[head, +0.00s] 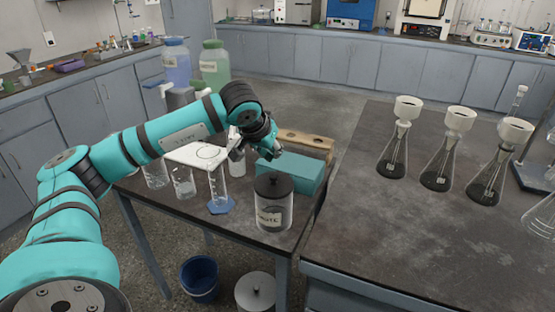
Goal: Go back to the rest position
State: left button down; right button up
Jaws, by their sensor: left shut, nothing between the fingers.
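My left arm reaches in from the left over the small dark table (250,235). My left gripper (256,150) is shut and empty. It hangs above the table, close to the teal box (292,178) and the bottle just below it. I cannot tell how much clearance there is to the box. My right gripper is not in view.
A lidded waste jar (272,218), a graduated cylinder (219,190) and beakers (184,182) stand on the small table. Large bottles (215,65) are behind my arm. Flasks with funnels (446,150) stand on the right bench (400,230). A blue bucket (200,280) is on the floor.

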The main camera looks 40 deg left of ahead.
pick_arm(q)
jog(key=shift+v, duration=0.8)
